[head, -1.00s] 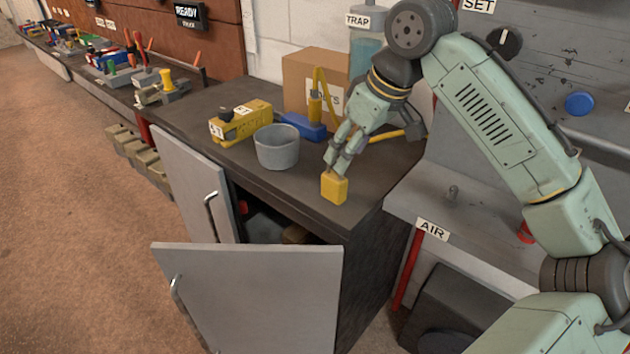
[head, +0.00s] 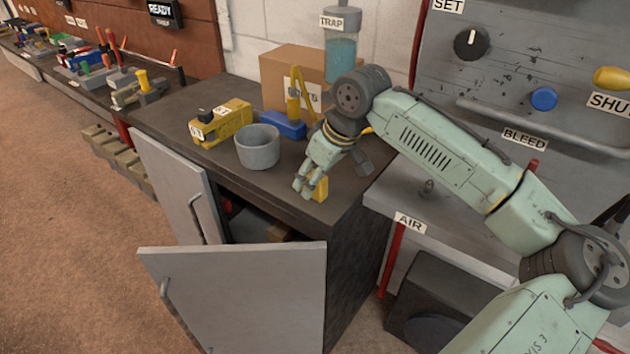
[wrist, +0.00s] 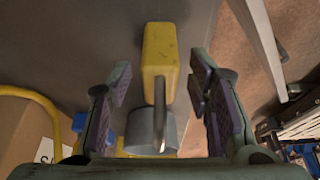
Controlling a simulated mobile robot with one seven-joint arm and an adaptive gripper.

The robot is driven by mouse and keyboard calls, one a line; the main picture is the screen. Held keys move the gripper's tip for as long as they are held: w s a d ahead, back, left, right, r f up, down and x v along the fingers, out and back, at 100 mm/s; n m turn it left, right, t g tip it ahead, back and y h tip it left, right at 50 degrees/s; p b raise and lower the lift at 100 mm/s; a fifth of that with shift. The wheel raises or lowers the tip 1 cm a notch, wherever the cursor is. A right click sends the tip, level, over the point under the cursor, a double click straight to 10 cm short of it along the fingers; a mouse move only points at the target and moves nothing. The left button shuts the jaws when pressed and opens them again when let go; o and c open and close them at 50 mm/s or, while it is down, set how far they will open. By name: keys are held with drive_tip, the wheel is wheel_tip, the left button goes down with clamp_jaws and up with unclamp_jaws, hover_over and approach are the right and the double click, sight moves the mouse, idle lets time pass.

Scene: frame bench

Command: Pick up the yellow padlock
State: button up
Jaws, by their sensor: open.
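The yellow padlock (head: 320,188) stands on the dark bench top near its front right corner. My gripper (head: 304,191) is low over the bench, and its fingers partly cover the padlock in the head view. In the wrist view the padlock's yellow body (wrist: 160,55) is at the top centre, with its metal shackle pointing towards my palm. My gripper (wrist: 163,105) is open there, one finger on each side of the shackle with gaps on both sides. I cannot see either finger touching the padlock.
A grey cup (head: 258,148) stands left of my gripper. Behind are a blue-and-yellow tool (head: 283,124), a cardboard box (head: 290,75) and a yellow device (head: 221,123). An open cabinet door (head: 235,295) sticks out below the bench front. Bare bench top lies between cup and padlock.

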drive_tip(key=shift+c, duration=0.2)
clamp_jaws()
idle(0.3)
